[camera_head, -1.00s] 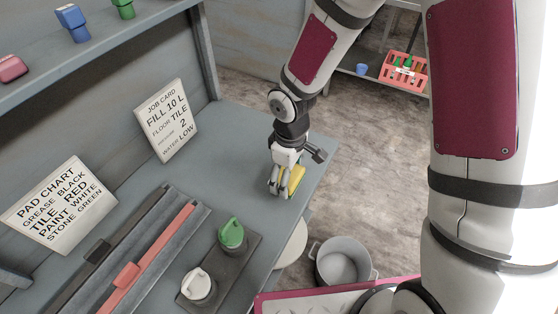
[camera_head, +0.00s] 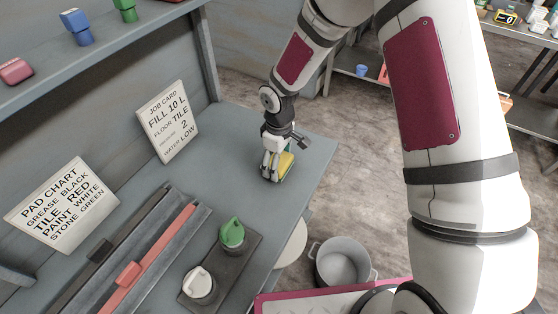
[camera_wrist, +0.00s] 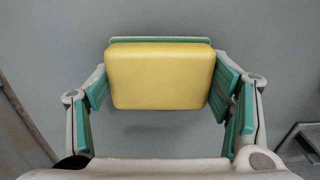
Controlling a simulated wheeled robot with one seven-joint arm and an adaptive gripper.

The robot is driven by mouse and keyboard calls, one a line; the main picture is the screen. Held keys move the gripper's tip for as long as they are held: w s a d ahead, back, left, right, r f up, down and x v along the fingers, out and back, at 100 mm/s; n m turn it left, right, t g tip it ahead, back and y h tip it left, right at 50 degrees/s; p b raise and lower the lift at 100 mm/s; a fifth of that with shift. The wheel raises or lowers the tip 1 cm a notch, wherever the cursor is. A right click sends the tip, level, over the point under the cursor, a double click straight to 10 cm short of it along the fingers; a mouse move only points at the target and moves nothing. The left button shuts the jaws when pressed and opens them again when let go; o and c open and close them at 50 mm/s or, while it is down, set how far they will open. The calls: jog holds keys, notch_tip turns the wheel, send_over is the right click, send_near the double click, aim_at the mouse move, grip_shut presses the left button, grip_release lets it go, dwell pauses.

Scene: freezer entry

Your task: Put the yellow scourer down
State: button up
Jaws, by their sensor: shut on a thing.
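The yellow scourer (camera_wrist: 160,77) is a rounded yellow block with a thin green layer along its far edge. It fills the space between the two green-padded fingers of my gripper (camera_wrist: 165,95) in the wrist view. In the head view my gripper (camera_head: 277,172) is over the far part of the grey bench (camera_head: 222,166), shut on the scourer (camera_head: 285,166), which is partly hidden by a finger. The scourer is at or very near the bench top; I cannot tell whether it touches it.
A job card (camera_head: 168,121) and a pad chart (camera_head: 62,205) lean at the back. A green-topped bottle (camera_head: 232,234) and a white-topped one (camera_head: 198,284) stand on a dark tray (camera_head: 225,268). A bucket (camera_head: 343,262) is below the bench. Bench around my gripper is clear.

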jog(key=shift+f, duration=0.1)
jog(key=o, duration=1)
